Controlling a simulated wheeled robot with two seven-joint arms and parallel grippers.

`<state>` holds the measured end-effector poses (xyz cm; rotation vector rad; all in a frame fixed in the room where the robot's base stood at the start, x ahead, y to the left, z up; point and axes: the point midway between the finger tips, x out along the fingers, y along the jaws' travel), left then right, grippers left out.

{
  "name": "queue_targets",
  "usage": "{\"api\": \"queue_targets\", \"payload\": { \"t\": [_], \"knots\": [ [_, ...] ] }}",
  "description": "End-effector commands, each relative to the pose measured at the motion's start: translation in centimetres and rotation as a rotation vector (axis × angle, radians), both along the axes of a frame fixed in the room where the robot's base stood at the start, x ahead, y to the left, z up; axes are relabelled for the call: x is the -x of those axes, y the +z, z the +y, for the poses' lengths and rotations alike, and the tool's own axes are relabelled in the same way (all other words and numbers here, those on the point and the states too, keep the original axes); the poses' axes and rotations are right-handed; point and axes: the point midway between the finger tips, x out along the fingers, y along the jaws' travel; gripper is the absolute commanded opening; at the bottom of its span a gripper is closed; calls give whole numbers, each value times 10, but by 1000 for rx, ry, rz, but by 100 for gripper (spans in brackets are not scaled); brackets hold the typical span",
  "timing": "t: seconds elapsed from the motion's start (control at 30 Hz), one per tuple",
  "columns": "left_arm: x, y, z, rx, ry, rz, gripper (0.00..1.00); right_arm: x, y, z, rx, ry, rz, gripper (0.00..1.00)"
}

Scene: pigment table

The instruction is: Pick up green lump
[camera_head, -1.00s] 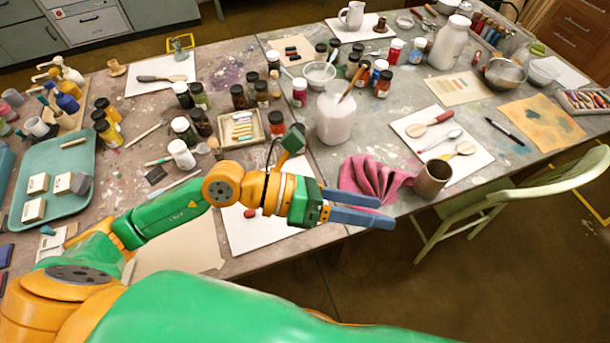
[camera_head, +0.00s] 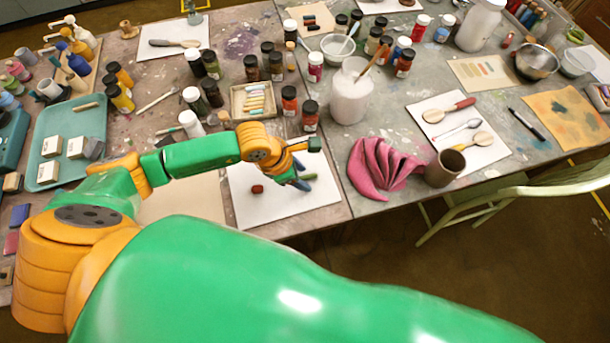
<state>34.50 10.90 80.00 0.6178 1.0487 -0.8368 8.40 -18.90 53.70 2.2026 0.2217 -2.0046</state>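The green lump (camera_head: 309,177) lies on a white sheet (camera_head: 250,212) near the table's front edge. It is small and partly hidden by my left gripper. My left gripper (camera_head: 298,184) points down over the right part of this sheet, with its blue fingers close beside the green lump. The fingers look apart, with nothing seen held between them. A dark red lump (camera_head: 257,188) lies on the same sheet, left of the gripper. My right gripper is not in view.
A crumpled pink cloth (camera_head: 372,170) and a brown cup (camera_head: 445,168) stand to the right. A pastel tray (camera_head: 236,107), dark jars (camera_head: 310,117) and a large white jar (camera_head: 350,95) stand behind. A teal tray (camera_head: 98,112) is at the left.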

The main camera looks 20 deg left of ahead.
Motion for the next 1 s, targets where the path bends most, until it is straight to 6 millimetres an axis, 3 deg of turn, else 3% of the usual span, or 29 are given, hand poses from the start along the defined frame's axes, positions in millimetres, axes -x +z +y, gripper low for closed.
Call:
{"api": "queue_targets", "payload": {
  "t": [0.07,0.17,0.2,0.63,0.77,1.0],
  "knots": [
    [1,-2,2,-6,0,2,31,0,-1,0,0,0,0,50],
    [0,-2,2,-6,1,2,3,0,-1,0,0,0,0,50],
    [0,-2,2,-6,1,2,1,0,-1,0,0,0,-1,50],
    [-1,5,2,-6,2,-2,0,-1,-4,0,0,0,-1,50],
    [-1,26,1,-4,-1,-8,0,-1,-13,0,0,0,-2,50],
    [53,92,-3,-5,-6,-9,0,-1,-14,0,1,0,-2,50]
  ]
}}
